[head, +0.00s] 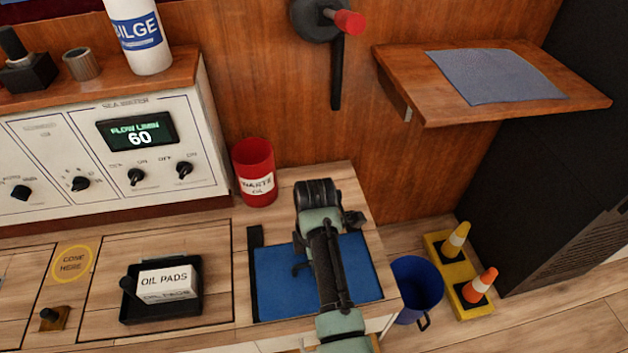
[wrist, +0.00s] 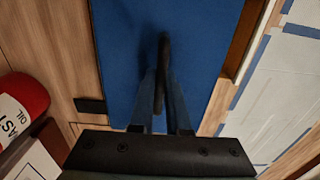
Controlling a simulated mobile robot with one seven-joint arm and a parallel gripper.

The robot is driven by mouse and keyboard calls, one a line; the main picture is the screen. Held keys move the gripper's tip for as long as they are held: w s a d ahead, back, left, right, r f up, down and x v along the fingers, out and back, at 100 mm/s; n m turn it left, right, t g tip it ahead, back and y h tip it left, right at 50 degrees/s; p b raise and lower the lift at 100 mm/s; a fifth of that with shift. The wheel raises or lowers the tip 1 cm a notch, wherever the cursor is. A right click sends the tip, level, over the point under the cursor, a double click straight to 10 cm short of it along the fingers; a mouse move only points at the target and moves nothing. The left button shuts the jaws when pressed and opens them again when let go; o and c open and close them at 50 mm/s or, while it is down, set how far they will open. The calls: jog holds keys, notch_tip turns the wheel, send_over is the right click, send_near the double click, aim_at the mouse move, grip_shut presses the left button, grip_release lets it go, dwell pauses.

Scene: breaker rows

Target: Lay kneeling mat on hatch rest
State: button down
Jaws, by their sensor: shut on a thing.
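The blue kneeling mat (head: 274,289) is flat, at the right end of the wooden counter, partly covered by my arm. In the wrist view the mat (wrist: 125,60) fills the middle. My gripper (head: 301,262) is over the mat. In the wrist view my gripper (wrist: 162,82) is shut on a dark upright bar that looks like the mat's grip. I cannot tell whether the mat is lifted off the counter. I cannot tell for sure which surface is the hatch rest; a wooden shelf (head: 440,105) at the upper right carries a flat grey-blue sheet (head: 497,77).
A red waste oil can (head: 254,172) stands behind the mat. A black tray (head: 196,307) with an oil pads box (head: 167,284) is to the left. A blue bucket (head: 418,285) and a yellow base with two cones (head: 450,270) stand on the floor at right.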

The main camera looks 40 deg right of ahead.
jog(key=shift+f+b, duration=0.7)
jog(key=shift+f, duration=1)
jog(key=shift+f, duration=0.1)
jog(key=c, duration=0.9)
grip_release()
notch_tip(320, 180, up, 12)
jog(key=p, duration=0.5)
jog(key=shift+w, duration=0.1)
